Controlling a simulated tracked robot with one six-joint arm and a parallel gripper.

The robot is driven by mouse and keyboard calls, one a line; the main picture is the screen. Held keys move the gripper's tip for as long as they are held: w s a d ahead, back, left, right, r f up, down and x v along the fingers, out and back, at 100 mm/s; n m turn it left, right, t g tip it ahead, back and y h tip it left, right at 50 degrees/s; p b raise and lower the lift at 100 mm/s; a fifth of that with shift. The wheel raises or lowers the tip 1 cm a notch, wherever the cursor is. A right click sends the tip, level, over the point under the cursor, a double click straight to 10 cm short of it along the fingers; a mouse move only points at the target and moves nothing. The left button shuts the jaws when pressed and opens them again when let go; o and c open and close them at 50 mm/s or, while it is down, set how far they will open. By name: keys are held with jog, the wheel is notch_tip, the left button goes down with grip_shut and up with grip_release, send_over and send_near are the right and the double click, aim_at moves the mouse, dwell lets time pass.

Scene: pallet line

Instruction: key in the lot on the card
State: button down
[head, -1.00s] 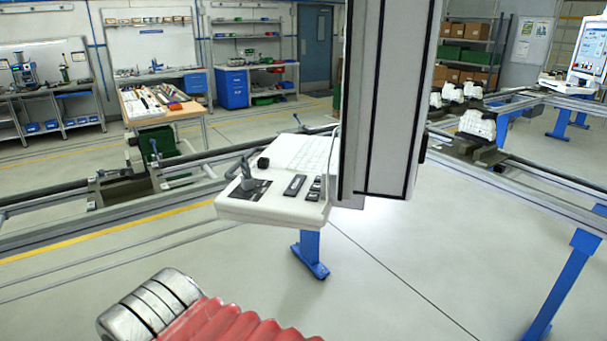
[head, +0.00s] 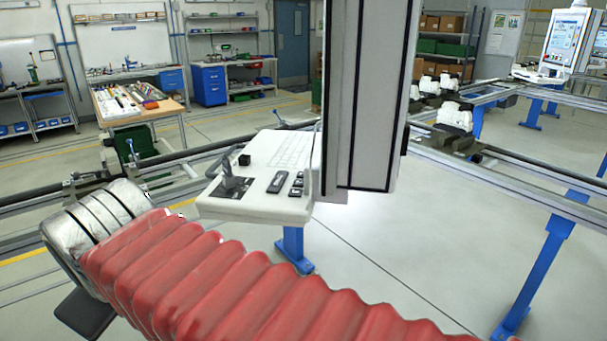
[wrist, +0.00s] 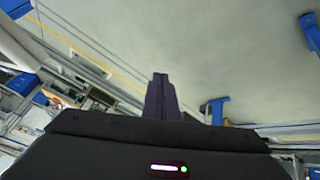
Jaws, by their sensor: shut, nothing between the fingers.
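A white console (head: 240,208) stands on a blue leg in the middle of the head view. I cannot make out a card or any lot text. My gripper shows in the wrist view (wrist: 162,97), its dark fingers together and empty, pointing over floor. My red-sleeved arm crosses the front of the head view, apparently nearer than the console.
Rails (head: 530,175) run behind the console and off to the right, with pale castings (head: 455,117) on them. Another screen (head: 566,38) stands at the far right. A wooden bench (head: 135,105) with parts is at the back left. Floor right of the console is open.

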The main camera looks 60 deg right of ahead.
jog(key=w+d+r+n+h, duration=0.2)
jog(key=w+d+r+h, duration=0.15)
jog(key=d+r, duration=1.15)
jog(key=s+d+r+n+g+h, duration=0.1)
jog(key=s+d+r+h, duration=0.1)
jog(key=d+r, duration=0.35)
jog(key=s+d+r+n+g+h, duration=0.1)
jog(key=s+d+r+n+h, duration=0.15)
jog(key=d, duration=0.55)
jog(key=n+g, duration=0.3)
jog(key=n, duration=0.1)
send_over(301, 176)
notch_tip(301, 176, down, 6)
jog(key=shift+s+y, duration=0.15)
jog(key=shift+y, duration=0.25)
jog(key=shift+f, duration=0.15)
jog(key=shift+f, duration=4.3)
jog(key=shift+f, duration=0.35)
